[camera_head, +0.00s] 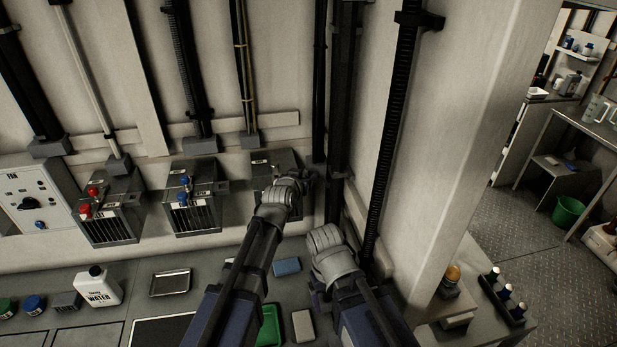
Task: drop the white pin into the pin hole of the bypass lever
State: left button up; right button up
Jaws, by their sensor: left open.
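My left arm reaches up from the bottom to the wall, and its gripper (306,176) is at the right edge of the rightmost grey wall box (262,162). The left gripper is open, its fingers small and partly hidden by its own wrist. My right arm's wrist (328,247) is lower and to the right, above the bench; its fingers are hidden behind it. I cannot make out the white pin or the bypass lever with its pin hole. The front of the rightmost box is mostly covered by my left wrist.
Wall boxes with red knobs (92,191) and blue knobs (184,197) stand left. The bench holds a white water bottle (98,287), a metal tray (170,283), a blue block (286,266) and a green tray (268,325). A pale pillar (470,130) and vertical pipes bound the right.

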aim_at(307, 172)
pick_arm(q)
jog(key=b+x, duration=0.1)
jog(key=x, duration=0.2)
jog(key=shift+w+f, duration=0.25)
jog(key=shift+f, duration=0.05)
jog(key=shift+s, duration=0.1)
jog(key=shift+c, duration=0.5)
grip_shut()
